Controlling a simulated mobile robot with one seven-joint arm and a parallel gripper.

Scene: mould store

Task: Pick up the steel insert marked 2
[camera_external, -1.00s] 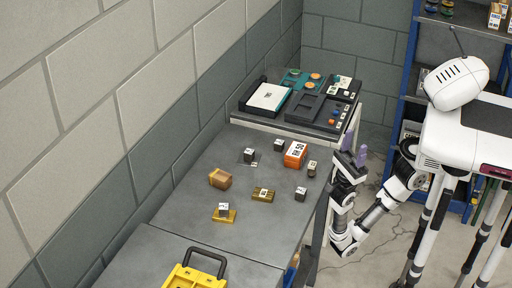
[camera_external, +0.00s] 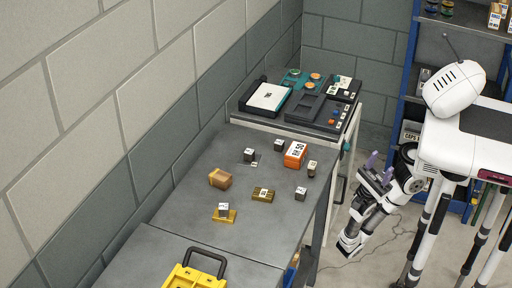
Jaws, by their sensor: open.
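Several small dark steel blocks with white labelled tops are on the grey table (camera_external: 190,193). One block (camera_external: 249,155) is toward the back, another (camera_external: 279,145) is behind the orange block, and a third (camera_external: 300,193) is near the right edge. A further dark block (camera_external: 223,208) sits on a yellow holder (camera_external: 229,217) at the front. The labels are too small to read, so I cannot tell which insert is marked 2. My gripper (camera_external: 379,169), with purple fingers, is open and empty, right of the table and apart from all blocks.
An orange block (camera_external: 295,154), a tan block (camera_external: 220,178), a brass-coloured block (camera_external: 263,195) and a small beige-and-dark piece (camera_external: 312,168) share the table. A yellow crate (camera_external: 194,278) stands in front. A wall runs along the left.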

